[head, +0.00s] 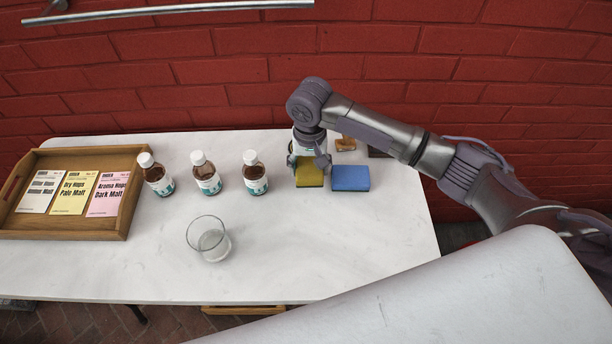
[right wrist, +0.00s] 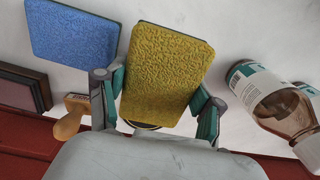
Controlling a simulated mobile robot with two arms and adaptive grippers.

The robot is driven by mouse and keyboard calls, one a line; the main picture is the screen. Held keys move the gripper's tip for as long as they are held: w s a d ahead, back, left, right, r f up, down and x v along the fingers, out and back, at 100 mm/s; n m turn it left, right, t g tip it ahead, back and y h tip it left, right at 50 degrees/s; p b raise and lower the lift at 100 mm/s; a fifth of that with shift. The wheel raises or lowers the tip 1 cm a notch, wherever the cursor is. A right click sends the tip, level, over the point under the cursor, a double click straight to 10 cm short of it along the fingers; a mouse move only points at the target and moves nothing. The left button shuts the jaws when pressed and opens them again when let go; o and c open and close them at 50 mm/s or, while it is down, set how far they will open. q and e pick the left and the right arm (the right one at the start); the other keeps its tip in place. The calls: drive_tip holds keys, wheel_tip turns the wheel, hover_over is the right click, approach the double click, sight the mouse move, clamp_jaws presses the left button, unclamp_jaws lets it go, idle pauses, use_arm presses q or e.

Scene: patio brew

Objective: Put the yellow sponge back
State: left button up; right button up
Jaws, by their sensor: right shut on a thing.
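The yellow sponge (head: 309,174) is near the back of the white table, just left of the blue sponge (head: 350,178). My right gripper (head: 309,160) comes down over it from behind and is shut on it. In the right wrist view the yellow sponge (right wrist: 164,75) sits between the two fingers (right wrist: 160,110), its rough top facing the camera. The blue sponge (right wrist: 75,35) lies apart from it there. Whether the yellow sponge touches the table cannot be told. My left gripper is not in view.
Several brown bottles, one of them here (head: 255,174), stand in a row left of the gripper. A clear glass (head: 208,240) stands in front. A wooden tray (head: 75,232) with cards is at the left. A wooden-handled stamp (right wrist: 70,120) and dark block (right wrist: 22,92) lie behind the blue sponge.

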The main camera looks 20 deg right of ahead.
sight(306, 165)
drive_tip(key=shift+w+a+f, duration=0.1)
drive_tip(key=shift+a+f, duration=0.1)
drive_tip(key=shift+a, duration=0.2)
drive_tip(key=shift+f, duration=2.05)
drive_tip(key=o, duration=1.2)
drive_tip(key=shift+f, duration=0.15)
drive_tip(key=shift+o, duration=0.2)
wheel_tip(306, 165, up, 12)
drive_tip(key=shift+r, duration=0.2)
